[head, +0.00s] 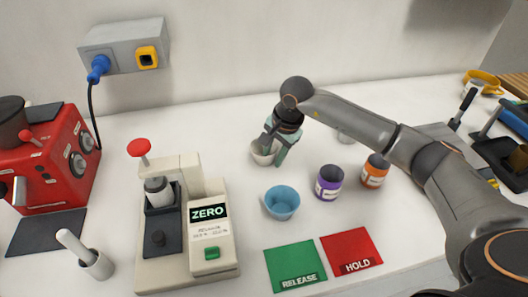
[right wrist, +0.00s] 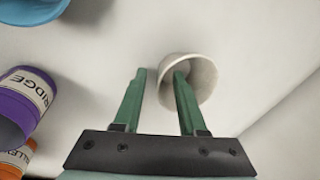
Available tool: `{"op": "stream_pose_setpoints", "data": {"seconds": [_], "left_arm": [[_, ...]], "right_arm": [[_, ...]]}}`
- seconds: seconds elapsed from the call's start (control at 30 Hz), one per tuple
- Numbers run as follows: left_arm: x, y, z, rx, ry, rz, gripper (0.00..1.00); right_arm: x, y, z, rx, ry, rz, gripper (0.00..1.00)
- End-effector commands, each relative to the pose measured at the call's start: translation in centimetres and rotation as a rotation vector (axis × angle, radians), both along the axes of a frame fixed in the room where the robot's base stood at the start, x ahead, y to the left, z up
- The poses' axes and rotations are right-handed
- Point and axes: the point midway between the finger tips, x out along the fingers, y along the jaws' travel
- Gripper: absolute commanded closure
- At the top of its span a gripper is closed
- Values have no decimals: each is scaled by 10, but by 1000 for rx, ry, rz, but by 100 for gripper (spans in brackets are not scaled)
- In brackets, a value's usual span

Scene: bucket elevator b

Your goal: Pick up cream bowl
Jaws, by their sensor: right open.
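The cream bowl (head: 261,160) stands on the white counter near the wall in the head view, partly covered by my right gripper. My right gripper (head: 272,154) is open at the bowl, pointing down. In the right wrist view, the fingers of the gripper (right wrist: 160,75) straddle the near wall of the bowl (right wrist: 207,82). One green finger reaches over the bowl's opening and the other is outside it. I cannot tell whether either finger touches the wall. My left gripper is not in view.
A blue cup (head: 282,204), a purple jar (head: 329,183) and an orange jar (head: 374,171) stand nearby. A dispenser marked ZERO (head: 210,235) is at left, beside a red machine (head: 55,165). Green (head: 293,268) and red (head: 350,248) mats lie in front.

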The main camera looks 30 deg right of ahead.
Motion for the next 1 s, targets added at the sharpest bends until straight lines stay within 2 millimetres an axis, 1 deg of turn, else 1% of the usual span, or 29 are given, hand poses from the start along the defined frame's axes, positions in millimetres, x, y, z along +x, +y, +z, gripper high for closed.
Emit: {"op": "stream_pose_setpoints", "data": {"seconds": [0.1,0.27,0.63,1.0], "left_arm": [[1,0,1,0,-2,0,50],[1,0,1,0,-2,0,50],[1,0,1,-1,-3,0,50],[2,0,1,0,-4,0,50]], "right_arm": [[1,1,-5,0,-1,0,59],[1,1,-5,-1,-1,1,59],[1,1,-4,0,-1,0,100],[1,1,-4,0,0,0,100]]}}
